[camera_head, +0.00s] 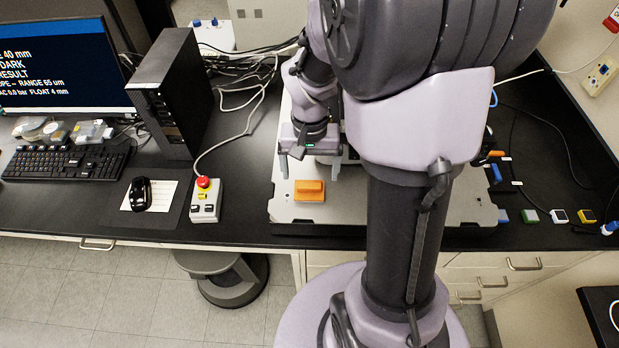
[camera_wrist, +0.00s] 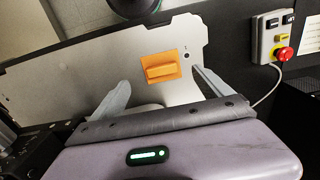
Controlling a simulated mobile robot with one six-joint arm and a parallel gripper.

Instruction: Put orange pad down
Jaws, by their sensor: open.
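The orange pad (camera_head: 309,190) lies flat on the front left part of a grey plate (camera_head: 285,211). It has a raised orange block on top. In the wrist view the pad (camera_wrist: 160,68) lies on the bare plate beyond my fingers. My gripper (camera_head: 309,168) is open, with its fingers spread, just behind and above the pad. In the wrist view the open gripper (camera_wrist: 160,90) has nothing between its fingers. The pad looks apart from both fingers.
A control box with a red button (camera_head: 205,199) stands left of the plate, with a cable. A black computer tower (camera_head: 172,95), keyboard (camera_head: 66,163) and mouse (camera_head: 140,193) are further left. Several small coloured blocks (camera_head: 558,216) sit at right. My arm hides much of the plate.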

